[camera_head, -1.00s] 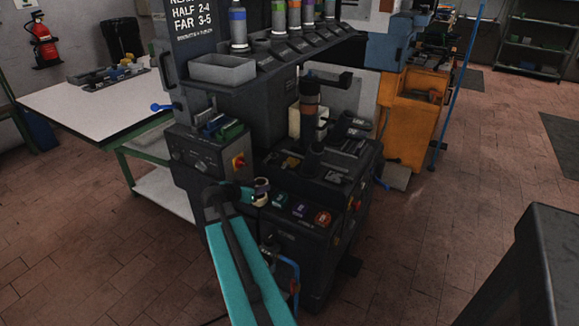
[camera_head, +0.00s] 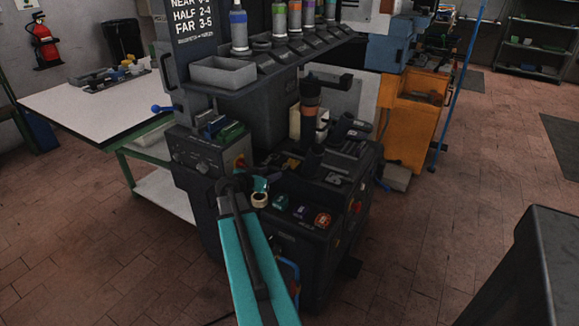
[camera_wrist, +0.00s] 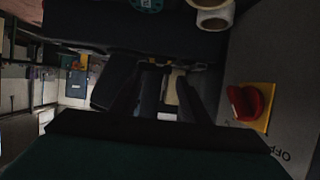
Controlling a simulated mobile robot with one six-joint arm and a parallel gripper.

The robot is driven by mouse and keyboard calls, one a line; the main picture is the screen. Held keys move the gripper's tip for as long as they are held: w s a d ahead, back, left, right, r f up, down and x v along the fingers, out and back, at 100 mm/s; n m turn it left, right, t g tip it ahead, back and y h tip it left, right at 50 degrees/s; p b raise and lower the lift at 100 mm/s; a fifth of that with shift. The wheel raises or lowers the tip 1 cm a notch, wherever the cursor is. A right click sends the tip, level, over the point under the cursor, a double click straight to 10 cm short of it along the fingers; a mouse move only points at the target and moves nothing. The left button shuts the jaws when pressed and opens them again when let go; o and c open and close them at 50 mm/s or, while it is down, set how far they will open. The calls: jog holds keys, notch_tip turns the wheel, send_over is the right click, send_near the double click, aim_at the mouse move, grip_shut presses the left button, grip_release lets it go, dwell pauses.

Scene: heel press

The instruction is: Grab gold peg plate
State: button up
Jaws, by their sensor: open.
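The gold peg plate (camera_head: 291,163) appears as a small yellowish piece on the top of the dark press, left of the upright press column. In the wrist view a dull gold piece (camera_wrist: 175,79), which looks like the same plate, shows ahead between the fingers and is partly hidden. My gripper (camera_wrist: 157,95) is open, with dark fingers apart and nothing clearly between them. In the head view my wrist is in front of the press, lower left of the plate; the fingers are hard to make out there.
A red knob (camera_wrist: 247,101) on a yellow plate stands close to the right of my fingers in the wrist view. A cream roll (camera_head: 259,200) is beside my wrist. Coloured buttons (camera_head: 301,212) sit on the press front. A grey bin (camera_head: 223,72) is on the shelf above.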

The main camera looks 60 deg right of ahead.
aim_at(284, 169)
jog(key=shift+p+x, duration=0.4)
jog(key=shift+x, duration=2.4)
jog(key=shift+p+x, duration=0.85)
jog(key=shift+x, duration=1.75)
jog(key=shift+f, duration=0.15)
jog(key=shift+a, duration=0.1)
grip_shut()
